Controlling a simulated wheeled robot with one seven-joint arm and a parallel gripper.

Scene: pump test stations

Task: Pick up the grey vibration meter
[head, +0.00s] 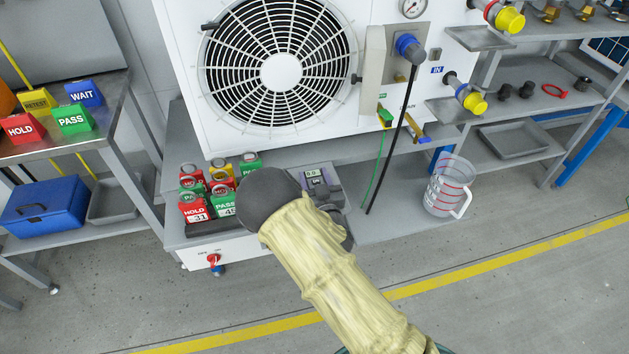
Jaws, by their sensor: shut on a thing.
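The grey vibration meter (317,178) shows a small lit display beside my arm's dark rounded end. It is at the front of the grey bench under the large white fan unit. My gripper (338,212) is at the meter, mostly hidden behind my pale sleeved arm, and is shut on it. The fingertips and the meter's lower part are hidden. I cannot tell whether the meter is clear of the surface below it.
Several HOLD and PASS tagged blocks (222,190) stand just left of my gripper. A clear measuring jug (449,186) stands to the right. A green cable (378,175) and black hose (393,140) hang behind. The bench between hose and jug is clear.

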